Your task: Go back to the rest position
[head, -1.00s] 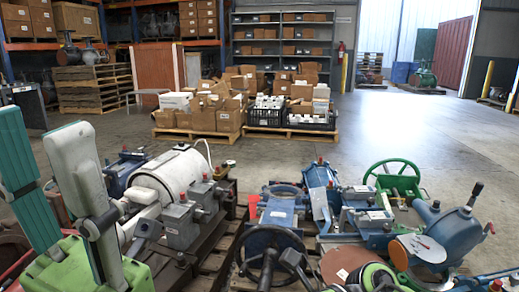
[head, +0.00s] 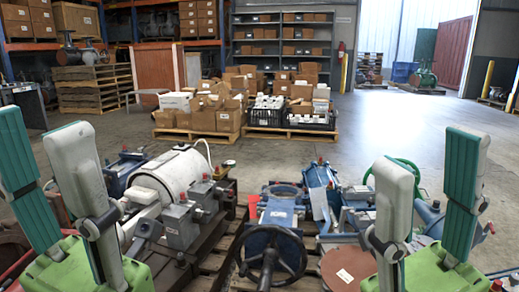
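My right gripper (head: 432,148) stands upright at the lower right, green at its base with two pale fingers and teal pads. Its fingers are spread wide apart with nothing between them. My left gripper (head: 40,122) stands upright at the lower left, in the same pose as the right one. Its fingers are also apart and empty. The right gripper hides part of the blue and green machinery behind it.
Valves and pumps crowd pallets close in front: a white cylindrical motor (head: 173,175), a black handwheel (head: 270,255), a brown disc (head: 346,268). Farther back are cardboard boxes (head: 228,121) on pallets and a grey shelf (head: 278,48). Concrete floor (head: 400,125) lies open between.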

